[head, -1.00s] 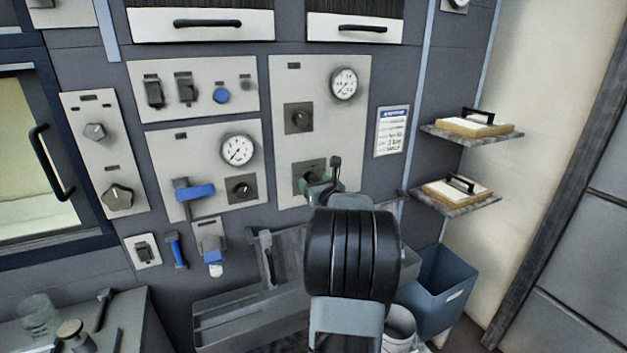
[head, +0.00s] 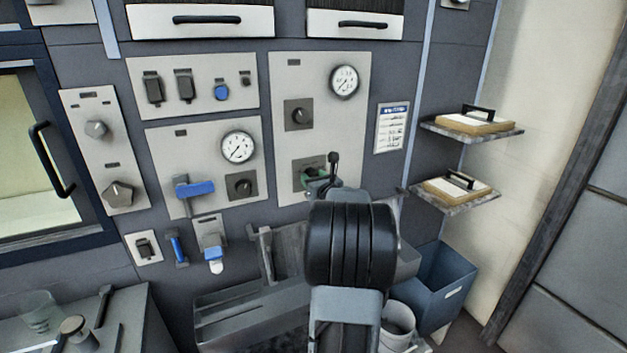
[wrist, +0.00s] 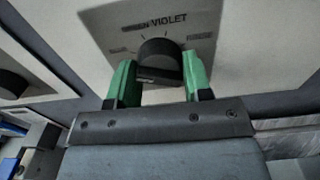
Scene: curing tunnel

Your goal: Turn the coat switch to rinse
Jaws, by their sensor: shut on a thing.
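A dark rotary knob (wrist: 159,62) sits on a light grey plate (wrist: 100,25) in the wrist view. In the head view my gripper (head: 318,174) is at the lower switch of the tall right panel (head: 285,140), and my arm hides much of that area.
Another knob (head: 299,115) and a gauge (head: 344,82) are above on the same panel. A panel to the left holds a gauge (head: 237,147), a knob (head: 241,186) and a blue-handled lever (head: 196,189). Shelves (head: 455,195) stick out at the right, above a blue bin (head: 440,285).

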